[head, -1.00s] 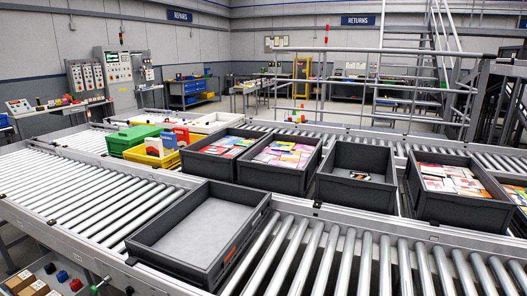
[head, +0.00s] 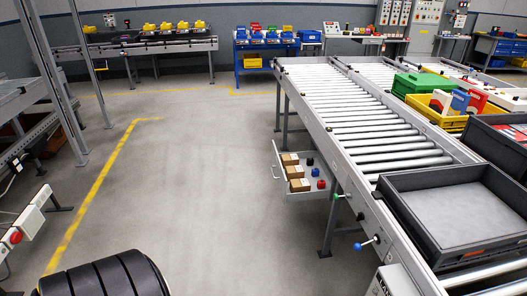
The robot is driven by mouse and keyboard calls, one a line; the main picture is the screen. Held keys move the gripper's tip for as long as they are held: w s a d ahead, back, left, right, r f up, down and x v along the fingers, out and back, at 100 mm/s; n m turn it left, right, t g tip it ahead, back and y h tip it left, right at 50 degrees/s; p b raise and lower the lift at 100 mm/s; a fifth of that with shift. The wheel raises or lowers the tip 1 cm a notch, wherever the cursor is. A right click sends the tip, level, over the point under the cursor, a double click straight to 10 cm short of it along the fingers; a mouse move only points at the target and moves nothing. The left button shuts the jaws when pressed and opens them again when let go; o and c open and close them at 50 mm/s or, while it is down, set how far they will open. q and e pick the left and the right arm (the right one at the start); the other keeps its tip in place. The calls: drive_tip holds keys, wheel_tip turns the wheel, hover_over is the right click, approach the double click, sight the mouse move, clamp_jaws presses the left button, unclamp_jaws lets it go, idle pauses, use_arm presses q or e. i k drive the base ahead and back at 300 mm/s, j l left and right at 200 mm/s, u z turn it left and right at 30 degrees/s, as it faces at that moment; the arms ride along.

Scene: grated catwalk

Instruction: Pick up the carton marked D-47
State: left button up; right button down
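Three small brown cartons lie in a row in a shallow grey tray (head: 312,193) fixed at the side of the roller conveyor. The far carton (head: 290,159), the middle carton (head: 295,172) and the near carton (head: 300,185) are too small for any marking to be read, so I cannot tell which is D-47. Several small round dark, red, green and blue items share the tray, to the right of the cartons. Neither of my grippers is in view.
The roller conveyor (head: 365,125) runs along the right. An empty dark grey crate (head: 418,232) stands on it, with a yellow bin (head: 420,106) and green bin (head: 411,84) behind. Blue and black knobs stick out from its near side. Open floor (head: 190,170) with yellow lines lies left.

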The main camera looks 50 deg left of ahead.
sight(291, 172)
drive_tip(key=u, duration=1.3)
drive_tip(key=i+j+z, duration=0.1)
drive_tip(key=i+j, duration=0.1)
drive_tip(key=i, duration=0.05)
